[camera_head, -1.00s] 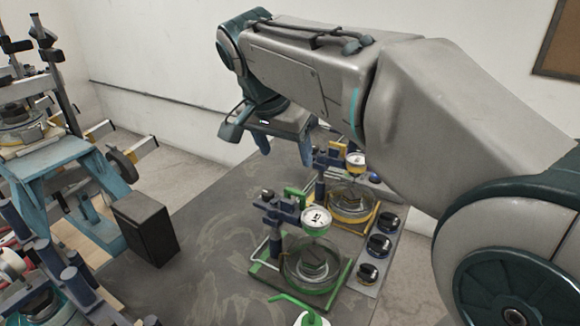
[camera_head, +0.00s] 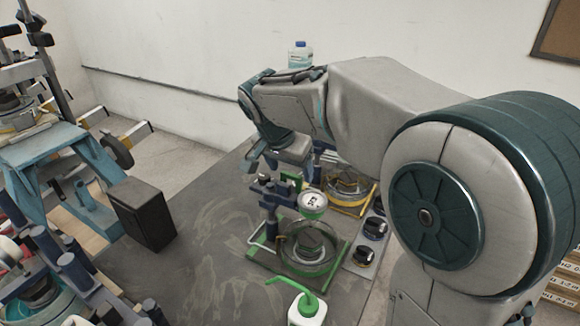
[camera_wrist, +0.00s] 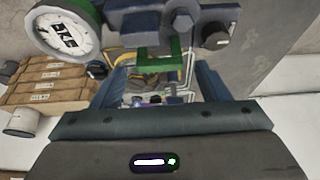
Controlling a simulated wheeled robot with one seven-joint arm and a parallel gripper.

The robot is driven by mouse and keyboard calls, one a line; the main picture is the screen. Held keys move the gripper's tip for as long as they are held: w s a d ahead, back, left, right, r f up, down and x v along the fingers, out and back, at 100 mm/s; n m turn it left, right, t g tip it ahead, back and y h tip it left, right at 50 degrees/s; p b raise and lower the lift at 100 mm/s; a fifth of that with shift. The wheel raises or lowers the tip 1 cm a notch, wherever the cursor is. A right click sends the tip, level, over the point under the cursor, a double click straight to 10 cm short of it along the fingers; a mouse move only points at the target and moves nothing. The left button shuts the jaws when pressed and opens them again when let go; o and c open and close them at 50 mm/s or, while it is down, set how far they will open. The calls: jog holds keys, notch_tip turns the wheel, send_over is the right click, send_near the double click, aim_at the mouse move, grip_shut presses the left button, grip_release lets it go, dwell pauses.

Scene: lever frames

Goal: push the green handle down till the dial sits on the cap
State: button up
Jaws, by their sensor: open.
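The green handle (camera_head: 291,179) rises behind the white-faced dial (camera_head: 313,201) on the nearer, green-based lever frame. The dial sits above the round glass-like ring and the cap (camera_head: 308,252), with a gap between. In the wrist view the green handle (camera_wrist: 160,58) appears as a U-shaped bar between and beyond my fingers, and the dial (camera_wrist: 68,36) is at the upper left. My gripper (camera_head: 277,166) is open, above and just behind the handle; its fingers (camera_wrist: 158,88) show at both sides. I see no contact, but the tips are partly hidden in the head view.
A yellow-based lever frame (camera_head: 350,201) stands behind, partly under my arm. Dark knobs (camera_head: 374,228) line the right side. A white bottle with green spout (camera_head: 306,308) is in front, a black box (camera_head: 143,214) at left. The grey table (camera_head: 205,245) between is mostly clear.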

jog(key=shift+f, duration=0.1)
jog(key=c, duration=1.4)
notch_tip(320, 180, down, 5)
jog(key=b, duration=0.4)
jog(key=shift+s, duration=0.1)
jog(key=o, duration=1.4)
jog(key=shift+f, duration=0.1)
jog(key=shift+r, duration=0.2)
jog(key=v, duration=1.3)
jog(key=shift+r, duration=0.25)
